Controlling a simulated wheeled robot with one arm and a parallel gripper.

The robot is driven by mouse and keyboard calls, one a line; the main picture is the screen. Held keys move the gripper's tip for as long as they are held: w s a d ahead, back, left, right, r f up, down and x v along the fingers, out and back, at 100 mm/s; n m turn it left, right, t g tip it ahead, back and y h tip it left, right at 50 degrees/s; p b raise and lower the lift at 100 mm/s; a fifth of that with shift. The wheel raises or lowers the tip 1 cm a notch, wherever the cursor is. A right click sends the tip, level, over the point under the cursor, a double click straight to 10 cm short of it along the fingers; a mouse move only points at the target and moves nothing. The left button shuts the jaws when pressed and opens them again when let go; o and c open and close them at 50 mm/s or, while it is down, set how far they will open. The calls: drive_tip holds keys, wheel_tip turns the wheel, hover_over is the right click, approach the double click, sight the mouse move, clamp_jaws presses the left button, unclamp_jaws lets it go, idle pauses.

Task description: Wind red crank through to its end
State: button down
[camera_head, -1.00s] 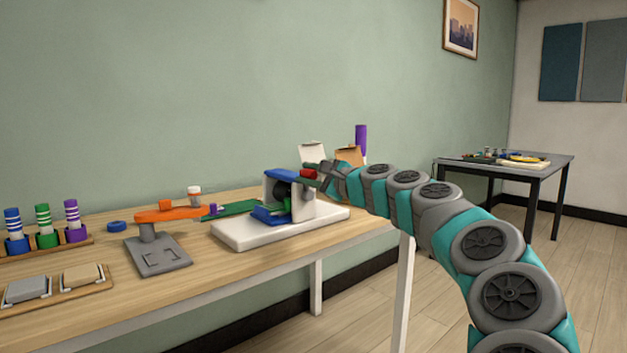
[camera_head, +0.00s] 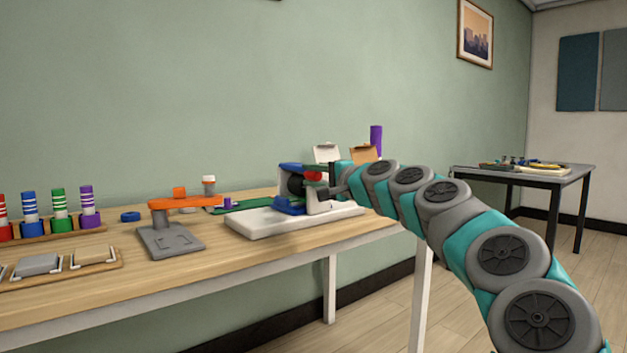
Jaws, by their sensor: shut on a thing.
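The red crank (camera_head: 312,176) shows as a small red piece on the right side of a device with white walls, a blue top (camera_head: 291,166) and a green part inside. The device stands on a white base plate (camera_head: 262,223) on the wooden workbench. My gripper (camera_head: 328,181) reaches in from the right and is shut on the red crank. Its fingertips are small here and partly hidden by the arm and the device. The crank's arm and axle cannot be made out.
Colored marker-like cylinders (camera_head: 59,203) stand in a wooden rack at far left. A purple cylinder (camera_head: 376,139) and open boxes (camera_head: 327,153) are behind my arm.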

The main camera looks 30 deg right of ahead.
drive_tip(key=shift+d, duration=0.15)
idle(0.3)
drive_tip(key=c, duration=0.8)
unclamp_jaws()
drive_tip(key=shift+c, duration=0.2)
drive_tip(key=shift+o, duration=1.2)
drive_tip(key=shift+s, duration=0.1)
drive_tip(key=shift+s+d, duration=0.15)
drive_tip(key=shift+s, duration=1.8)
drive_tip(key=shift+s+d, duration=0.1)
drive_tip(key=shift+s, duration=1.8)
